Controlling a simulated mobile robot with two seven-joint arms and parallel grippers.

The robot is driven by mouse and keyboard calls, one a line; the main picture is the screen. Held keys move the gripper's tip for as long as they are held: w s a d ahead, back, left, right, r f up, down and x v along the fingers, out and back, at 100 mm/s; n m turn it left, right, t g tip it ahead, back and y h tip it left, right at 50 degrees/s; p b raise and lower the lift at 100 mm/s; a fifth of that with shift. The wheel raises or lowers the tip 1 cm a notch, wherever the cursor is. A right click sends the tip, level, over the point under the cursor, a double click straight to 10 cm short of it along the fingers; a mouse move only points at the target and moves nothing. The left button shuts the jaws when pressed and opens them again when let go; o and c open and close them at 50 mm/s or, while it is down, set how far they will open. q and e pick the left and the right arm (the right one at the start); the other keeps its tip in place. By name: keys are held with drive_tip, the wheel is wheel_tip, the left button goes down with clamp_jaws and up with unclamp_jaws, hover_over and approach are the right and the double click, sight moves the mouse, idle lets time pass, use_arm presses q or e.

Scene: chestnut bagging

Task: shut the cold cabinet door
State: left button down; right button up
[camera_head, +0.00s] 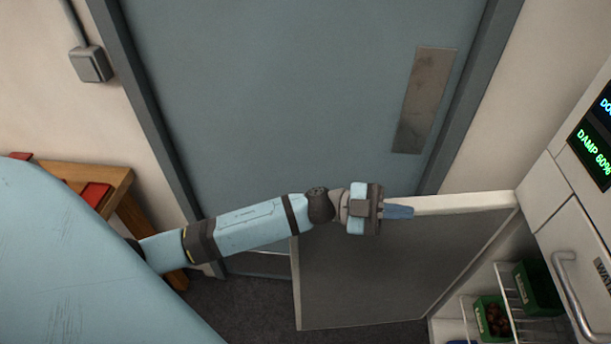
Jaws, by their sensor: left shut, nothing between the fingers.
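The cold cabinet door (390,270) stands wide open, swung out to the left from the cabinet (545,190) at the right. Its white top edge (470,202) runs to the cabinet's front corner, and its grey face shows below. My left gripper (408,212) reaches in from the left and is shut and empty. Its fingertips overlap the door's top edge in the picture; I cannot tell whether they touch it. The gripper and wrist hide the top edge's outer part. My right gripper is out of view.
Inside the open cabinet are wire shelves with green crates (537,285), one holding chestnuts (497,320). A blue-grey room door (280,100) stands behind. A wooden table (115,182) is at the left.

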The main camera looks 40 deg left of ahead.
use_arm(q)
drive_tip(key=w+a+m+g+y+b, duration=0.2)
drive_tip(key=a+g+y, duration=0.1)
drive_tip(key=a+y, duration=0.4)
drive_tip(key=w+a+f+m+g+y+b, duration=0.1)
drive_tip(key=a+m+g+y+b, duration=0.15)
drive_tip(key=a+y, duration=0.4)
drive_tip(key=w+a+m+g+y+b, duration=0.15)
drive_tip(key=a+g+y, duration=0.25)
drive_tip(key=a, duration=0.6)
drive_tip(key=x, duration=1)
drive_tip(key=shift+p, duration=0.4)
drive_tip(key=shift+d+f, duration=0.1)
drive_tip(key=shift+d, duration=0.15)
